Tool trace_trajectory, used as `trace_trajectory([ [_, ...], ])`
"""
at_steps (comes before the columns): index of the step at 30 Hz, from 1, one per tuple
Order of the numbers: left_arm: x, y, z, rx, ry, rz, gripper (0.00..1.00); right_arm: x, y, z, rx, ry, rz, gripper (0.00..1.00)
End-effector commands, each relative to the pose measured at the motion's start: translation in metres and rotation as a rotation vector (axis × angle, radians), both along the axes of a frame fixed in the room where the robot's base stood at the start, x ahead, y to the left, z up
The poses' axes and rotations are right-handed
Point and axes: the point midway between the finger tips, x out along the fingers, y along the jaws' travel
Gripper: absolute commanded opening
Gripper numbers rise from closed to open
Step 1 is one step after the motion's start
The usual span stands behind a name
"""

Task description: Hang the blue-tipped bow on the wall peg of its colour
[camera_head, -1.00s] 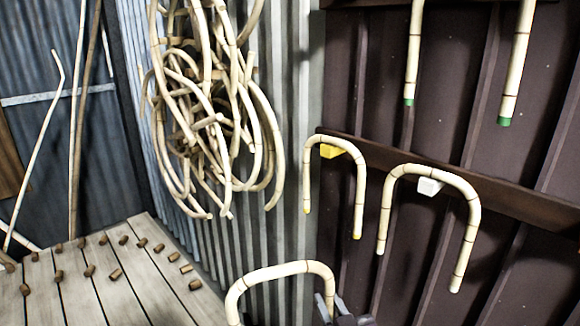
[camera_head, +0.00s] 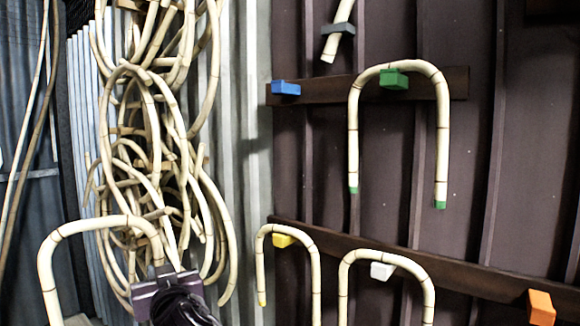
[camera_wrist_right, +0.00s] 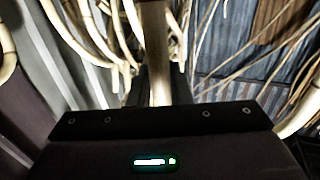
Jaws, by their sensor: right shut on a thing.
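A pale U-shaped rattan bow (camera_head: 92,224) is held at the lower left of the head view. My right gripper (camera_head: 165,276) is shut on its right leg; the arch rises above the jaws. The bow's tips are out of sight, so their colour does not show. In the right wrist view the held leg (camera_wrist_right: 156,50) runs up between the fingers. The blue peg (camera_head: 286,87) is empty, at the left end of the upper wooden rail (camera_head: 335,90), above and right of the bow and apart from it. My left gripper is not in view.
A green-tipped bow (camera_head: 441,130) hangs on the green peg (camera_head: 394,79). Bows also hang on the yellow peg (camera_head: 282,240) and white peg (camera_head: 381,271) below. The orange peg (camera_head: 540,307) is empty. A rattan tangle (camera_head: 150,110) hangs at left.

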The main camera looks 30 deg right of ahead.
Motion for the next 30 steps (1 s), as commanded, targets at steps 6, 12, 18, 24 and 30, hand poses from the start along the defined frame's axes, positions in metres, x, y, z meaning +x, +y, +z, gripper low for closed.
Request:
trace_trajectory([
  [6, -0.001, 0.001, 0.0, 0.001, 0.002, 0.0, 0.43, 0.011, -0.067, 0.089, 0.005, -0.018, -0.294, 0.0],
  [12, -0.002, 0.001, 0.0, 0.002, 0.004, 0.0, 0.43, -0.006, -0.143, 0.176, 0.016, -0.012, -0.611, 0.0],
  [18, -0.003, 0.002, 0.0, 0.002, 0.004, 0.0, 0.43, -0.042, -0.205, 0.244, 0.018, -0.011, -0.863, 0.0],
  [24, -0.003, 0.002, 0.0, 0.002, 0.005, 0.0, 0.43, -0.068, -0.237, 0.276, 0.014, -0.009, -0.99, 0.0],
  [30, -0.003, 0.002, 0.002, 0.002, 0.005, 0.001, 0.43, -0.072, -0.245, 0.281, 0.013, -0.006, -1.014, 0.0],
])
